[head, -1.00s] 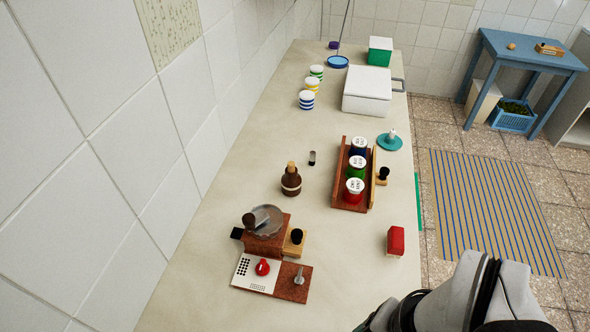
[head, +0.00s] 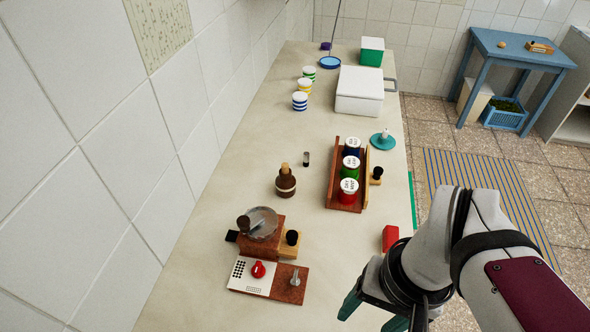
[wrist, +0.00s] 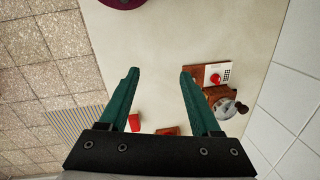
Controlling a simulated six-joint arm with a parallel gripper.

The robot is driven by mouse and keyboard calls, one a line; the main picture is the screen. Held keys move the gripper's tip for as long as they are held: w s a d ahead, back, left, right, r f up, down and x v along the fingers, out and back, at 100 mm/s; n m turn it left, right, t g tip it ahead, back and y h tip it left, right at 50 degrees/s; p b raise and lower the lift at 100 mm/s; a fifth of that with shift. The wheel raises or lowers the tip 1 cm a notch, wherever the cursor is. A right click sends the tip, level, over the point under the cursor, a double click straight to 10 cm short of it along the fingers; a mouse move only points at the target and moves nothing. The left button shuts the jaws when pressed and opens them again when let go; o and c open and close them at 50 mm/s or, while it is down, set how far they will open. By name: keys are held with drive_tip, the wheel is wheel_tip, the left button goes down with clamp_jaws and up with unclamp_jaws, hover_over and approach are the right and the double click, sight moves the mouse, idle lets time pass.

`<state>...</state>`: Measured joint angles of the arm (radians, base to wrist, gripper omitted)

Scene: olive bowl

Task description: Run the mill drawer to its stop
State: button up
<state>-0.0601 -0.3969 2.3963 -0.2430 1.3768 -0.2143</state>
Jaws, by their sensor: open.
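The mill (head: 262,228) is a brown wooden box with a metal bowl and a crank on top, on the counter at lower left in the head view. Its light-wood drawer (head: 289,252) with a black knob (head: 292,238) sticks out on the right side; how far out is hard to tell. The mill also shows in the wrist view (wrist: 226,108), right of my fingers. My gripper (head: 378,313) has teal fingers and is at the lower edge of the head view, right of the mill and apart from it. In the wrist view my gripper (wrist: 158,76) is open and empty.
A board with a red knob (head: 258,269) and metal lever lies before the mill. A brown bottle (head: 285,184), a rack (head: 332,186) of lidded jars and a red block (head: 390,237) stand around it. Counter between mill and block is clear.

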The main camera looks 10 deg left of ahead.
drive_tip(key=w+a+n+h, duration=0.1)
drive_tip(key=w+a+n, duration=0.2)
drive_tip(key=w+n, duration=0.3)
drive_tip(key=w+a+n, duration=0.3)
drive_tip(key=w+n, duration=0.1)
drive_tip(key=w, duration=0.3)
drive_tip(key=n, duration=0.9)
hover_over(293, 234)
wheel_tip(293, 234, down, 4)
drive_tip(key=shift+n+h, duration=0.3)
drive_tip(key=shift+n, duration=0.2)
wheel_tip(293, 234, down, 15)
drive_tip(key=shift+s+a+r, duration=0.1)
drive_tip(key=shift+f, duration=0.75)
clamp_jaws()
